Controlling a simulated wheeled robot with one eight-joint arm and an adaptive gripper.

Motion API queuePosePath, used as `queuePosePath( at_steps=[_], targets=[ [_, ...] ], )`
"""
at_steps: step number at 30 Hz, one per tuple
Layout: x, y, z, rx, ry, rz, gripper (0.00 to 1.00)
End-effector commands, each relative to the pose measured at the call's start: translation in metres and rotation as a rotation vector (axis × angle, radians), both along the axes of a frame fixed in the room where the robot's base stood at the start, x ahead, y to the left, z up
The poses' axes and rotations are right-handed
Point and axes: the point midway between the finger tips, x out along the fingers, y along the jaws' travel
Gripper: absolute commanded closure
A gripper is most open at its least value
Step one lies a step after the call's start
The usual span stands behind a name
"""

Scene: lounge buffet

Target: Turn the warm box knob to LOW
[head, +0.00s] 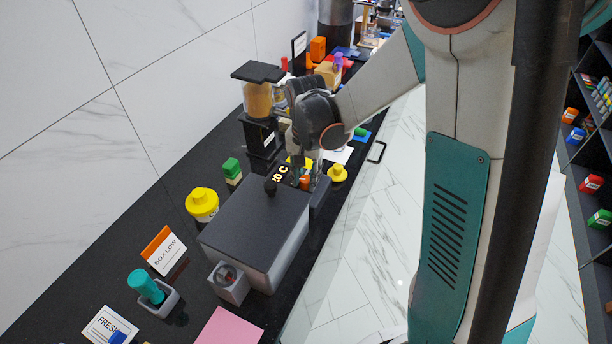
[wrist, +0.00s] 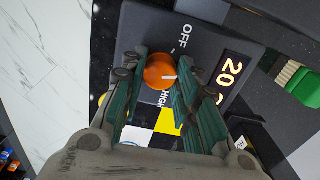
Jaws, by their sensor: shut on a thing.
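The warm box (head: 255,222) is a grey box with a dark lid and a black lid knob, standing on the black counter. My gripper (wrist: 159,78) is shut on the knob, one finger on each side. In the head view my gripper (head: 305,174) is at the panel.
A "BOX LOW" card (head: 164,250) stands left of the box. A yellow container (head: 202,204), a green-topped block (head: 232,170) and a dispenser (head: 260,105) stand along the wall side. A small yellow lidded item (head: 338,173) is near the counter's front edge.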

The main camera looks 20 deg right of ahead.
Motion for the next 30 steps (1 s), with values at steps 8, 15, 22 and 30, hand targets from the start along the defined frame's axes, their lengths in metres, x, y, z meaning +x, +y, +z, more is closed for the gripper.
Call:
queuePosePath(
  at_steps=[8, 15, 22, 30],
  targets=[
    [0.0001, -0.0001, -0.0001, 0.000, 0.000, -0.160, 0.95],
    [-0.0001, -0.0001, 0.0000, 0.000, 0.000, -0.225, 0.95],
    [-0.0001, -0.0001, 0.0000, 0.000, 0.000, -0.241, 0.95],
    [-0.0001, -0.0001, 0.0000, 0.000, 0.000, -0.240, 0.95]
  ],
)
